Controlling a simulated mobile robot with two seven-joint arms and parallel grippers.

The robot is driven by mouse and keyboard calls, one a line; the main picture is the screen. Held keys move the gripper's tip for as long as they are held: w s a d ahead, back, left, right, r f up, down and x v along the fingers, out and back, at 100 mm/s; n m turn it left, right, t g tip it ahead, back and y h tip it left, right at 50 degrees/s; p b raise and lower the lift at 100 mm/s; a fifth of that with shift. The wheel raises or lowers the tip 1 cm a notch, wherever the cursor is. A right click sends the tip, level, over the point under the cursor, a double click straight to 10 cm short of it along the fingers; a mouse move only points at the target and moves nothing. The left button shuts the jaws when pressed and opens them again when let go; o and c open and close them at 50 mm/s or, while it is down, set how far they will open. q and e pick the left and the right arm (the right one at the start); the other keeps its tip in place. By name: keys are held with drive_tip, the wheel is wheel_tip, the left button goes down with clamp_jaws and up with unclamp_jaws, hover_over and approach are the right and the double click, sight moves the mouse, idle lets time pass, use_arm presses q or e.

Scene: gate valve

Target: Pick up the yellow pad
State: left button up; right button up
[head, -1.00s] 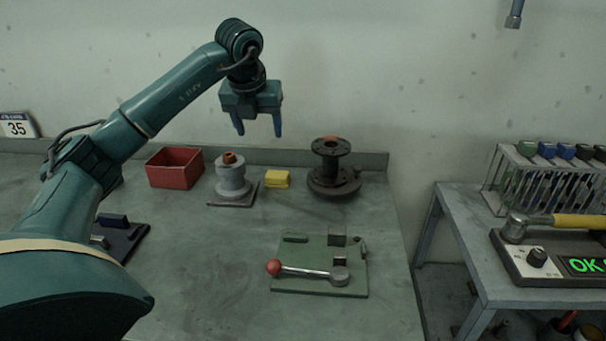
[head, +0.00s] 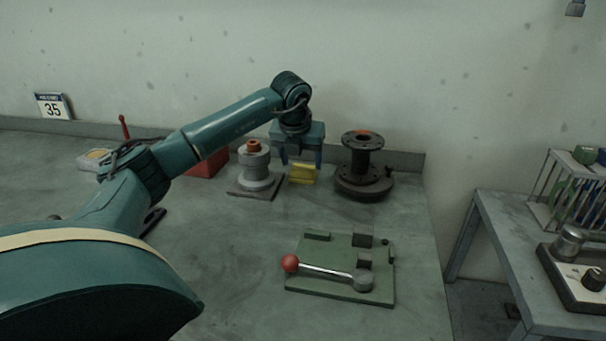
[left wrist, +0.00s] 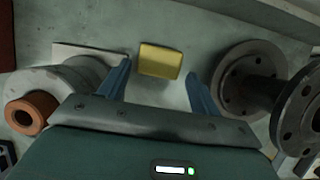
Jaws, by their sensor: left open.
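The yellow pad (head: 302,173) lies on the grey bench toward the back, between a grey cylinder and a dark flanged pipe piece. My left gripper (head: 302,163) is open and points down over the pad, its fingers partly in front of it in the head view. In the left wrist view the pad (left wrist: 160,61) is seen between and beyond the two blue fingertips (left wrist: 158,68), with free space on both sides. The fingers do not touch it there. My right gripper is not in view.
The grey cylinder (head: 255,171) with an orange top stands close on the left. The dark flanged piece (head: 362,168) stands close on the right. A red bin (head: 207,166) is farther left. A green plate (head: 340,283) with a red-knobbed lever lies in front.

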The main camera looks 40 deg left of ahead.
sight(302, 168)
use_arm(q)
drive_tip(key=x, duration=0.4)
drive_tip(key=shift+s, duration=0.1)
drive_tip(key=c, duration=0.6)
drive_tip(key=shift+c, duration=0.2)
drive_tip(key=shift+r, duration=0.1)
wheel_tip(302, 168, up, 10)
drive_tip(key=shift+p, duration=0.3)
